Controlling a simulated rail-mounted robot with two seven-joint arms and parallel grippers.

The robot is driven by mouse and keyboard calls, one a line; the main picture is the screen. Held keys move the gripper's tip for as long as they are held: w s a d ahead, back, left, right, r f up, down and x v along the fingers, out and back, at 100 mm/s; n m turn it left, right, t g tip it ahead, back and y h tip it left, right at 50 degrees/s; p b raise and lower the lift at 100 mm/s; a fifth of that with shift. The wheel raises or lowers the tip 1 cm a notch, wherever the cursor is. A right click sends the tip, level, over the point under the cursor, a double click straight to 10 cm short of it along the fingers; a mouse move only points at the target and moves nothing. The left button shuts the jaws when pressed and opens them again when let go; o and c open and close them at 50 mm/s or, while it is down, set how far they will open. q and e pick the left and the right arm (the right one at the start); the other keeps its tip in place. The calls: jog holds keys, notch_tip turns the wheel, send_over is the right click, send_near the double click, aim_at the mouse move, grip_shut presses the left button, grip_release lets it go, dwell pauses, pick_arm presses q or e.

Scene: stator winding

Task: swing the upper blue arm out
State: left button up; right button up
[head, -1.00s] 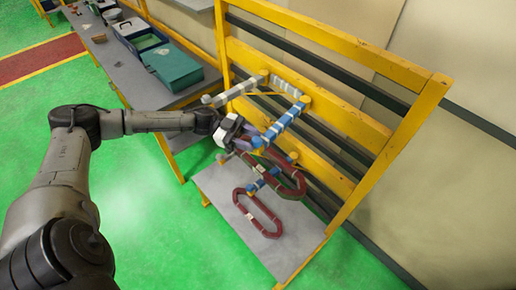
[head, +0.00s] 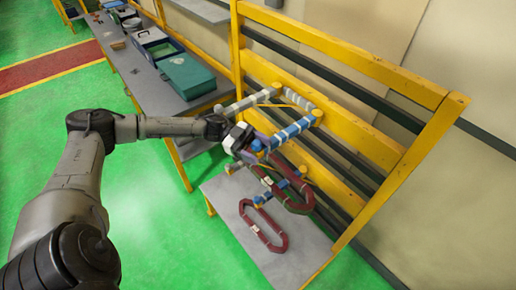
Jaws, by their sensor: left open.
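The upper blue arm (head: 295,131) is a blue bar with pale bands, reaching out from the yellow frame toward the front left. My left gripper (head: 246,146) is open at the near end of this arm, beside its yellow-and-blue tip. I cannot tell whether the fingers touch it. A dark red coil (head: 300,207) hangs below the upper arm, around a lower blue arm (head: 272,199). A grey arm (head: 240,106) sticks out from the frame to the left. My right gripper is not in view.
The yellow frame (head: 440,125) stands along the wall. A second red coil (head: 279,247) lies on the low grey table (head: 222,207) beneath the arms. A bench with a teal box (head: 188,77) stands at upper left. Green floor is free at left.

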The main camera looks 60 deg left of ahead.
pick_arm(q)
jog(key=shift+s+a+f, duration=0.1)
jog(key=shift+s+a, duration=0.05)
jog(key=shift+a, duration=0.2)
jog(key=b+v, duration=0.3)
jog(key=v, duration=1)
